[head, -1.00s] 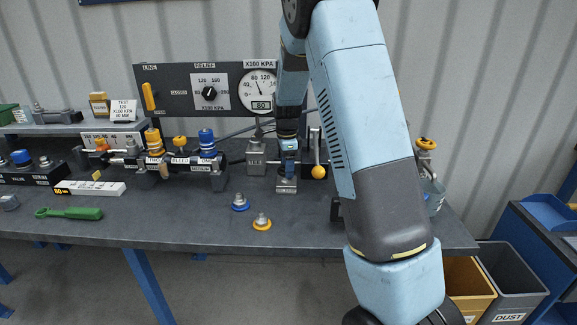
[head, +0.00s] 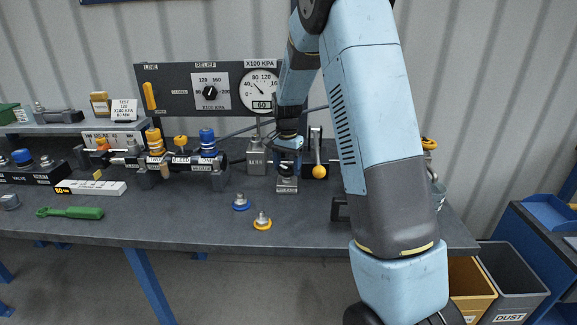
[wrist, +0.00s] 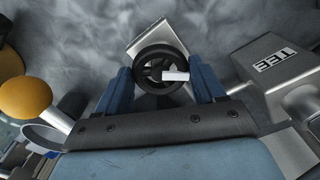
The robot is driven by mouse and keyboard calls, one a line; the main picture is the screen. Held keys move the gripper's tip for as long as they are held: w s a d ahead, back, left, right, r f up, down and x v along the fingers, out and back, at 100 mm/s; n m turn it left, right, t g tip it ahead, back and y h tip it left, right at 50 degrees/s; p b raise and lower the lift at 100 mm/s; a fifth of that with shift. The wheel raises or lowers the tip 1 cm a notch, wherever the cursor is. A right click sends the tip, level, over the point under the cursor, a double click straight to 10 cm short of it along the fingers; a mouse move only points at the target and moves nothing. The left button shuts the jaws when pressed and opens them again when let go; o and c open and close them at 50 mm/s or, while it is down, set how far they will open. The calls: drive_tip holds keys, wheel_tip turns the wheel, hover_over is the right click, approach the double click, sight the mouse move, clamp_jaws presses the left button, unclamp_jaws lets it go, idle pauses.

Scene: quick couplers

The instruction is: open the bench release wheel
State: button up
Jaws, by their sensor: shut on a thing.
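The release wheel (wrist: 153,72) is a small black spoked handwheel with one white mark on it, seen from above in the wrist view. The white mark points to the right. It sits over a pale metal block (wrist: 143,38), which also shows on the bench in the head view (head: 287,185). My gripper (wrist: 162,84) has its blue fingers on either side of the wheel, shut on its rim. In the head view my gripper (head: 287,163) comes down onto the block from above and hides the wheel.
A TEE-marked grey block (wrist: 285,70) stands close on one side. A yellow-ball lever (head: 318,172) stands close on the other. Blue (head: 241,203) and yellow (head: 262,222) couplers lie in front. The gauge panel (head: 225,90) is behind. The front bench strip is mostly clear.

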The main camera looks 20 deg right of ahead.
sight(287, 168)
drive_tip(key=n, duration=0.6)
drive_tip(key=shift+s, duration=0.15)
drive_tip(key=n, duration=0.6)
drive_tip(key=shift+f+n, duration=0.1)
drive_tip(key=shift+n, duration=0.3)
drive_tip(key=n, duration=0.6)
drive_tip(key=shift+d, duration=0.1)
drive_tip(key=n, duration=0.6)
drive_tip(key=shift+n, duration=0.4)
drive_tip(key=o, duration=1)
drive_tip(key=shift+o, duration=0.2)
wheel_tip(287, 168, up, 14)
